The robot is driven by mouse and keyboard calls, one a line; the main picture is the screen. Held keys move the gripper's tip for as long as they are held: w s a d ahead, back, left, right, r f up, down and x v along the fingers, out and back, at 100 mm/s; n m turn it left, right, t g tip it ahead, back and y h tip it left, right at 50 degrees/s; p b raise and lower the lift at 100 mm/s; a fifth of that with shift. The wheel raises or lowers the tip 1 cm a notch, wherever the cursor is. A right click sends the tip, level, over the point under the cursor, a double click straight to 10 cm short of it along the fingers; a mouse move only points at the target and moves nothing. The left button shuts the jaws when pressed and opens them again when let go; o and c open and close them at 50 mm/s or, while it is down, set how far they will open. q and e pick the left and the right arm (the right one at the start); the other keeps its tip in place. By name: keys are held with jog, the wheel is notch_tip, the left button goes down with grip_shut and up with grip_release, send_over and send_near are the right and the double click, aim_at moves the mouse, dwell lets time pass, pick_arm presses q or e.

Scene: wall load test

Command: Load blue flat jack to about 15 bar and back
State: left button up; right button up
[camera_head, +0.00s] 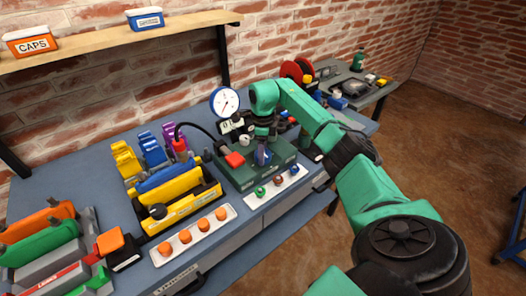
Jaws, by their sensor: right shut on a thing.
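A dark green pump unit (240,176) stands on the blue bench, with a round white dial gauge (225,101) above it; the reading is too small to tell. My right gripper (263,149) reaches down over the pump and is shut on a blue valve knob (263,157), which it partly hides. A red-ended lever (235,160) is beside it. A black hose (197,126) runs from the pump to a red coupling (180,145). A blue flat jack (168,178) appears to sit in the yellow-fronted block (181,204). My left gripper is out of view.
Yellow, blue and purple pieces (152,150) stand in a row behind. A strip with orange caps (203,225) and one with small coloured knobs (278,181) lie in front. Orange and green slabs (40,232) are at left. A shelf (115,42) hangs above.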

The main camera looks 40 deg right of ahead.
jog(key=m+p, duration=0.1)
jog(key=m, duration=0.3)
jog(key=shift+r, duration=0.15)
jog(key=m+p, duration=0.1)
jog(key=m, duration=0.3)
jog(key=shift+m+p, duration=0.3)
jog(key=shift+p, duration=0.05)
jog(key=m+p, duration=0.1)
jog(key=m, duration=0.3)
jog(key=shift+w+m, duration=0.1)
jog(key=shift+m, duration=0.2)
jog(key=shift+m+p, duration=0.6)
jog(key=shift+m, duration=1.1)
jog(key=o, duration=1.4)
jog(key=shift+c, duration=0.2)
notch_tip(320, 180, up, 14)
jog(key=b, duration=0.2)
jog(key=shift+r, duration=0.25)
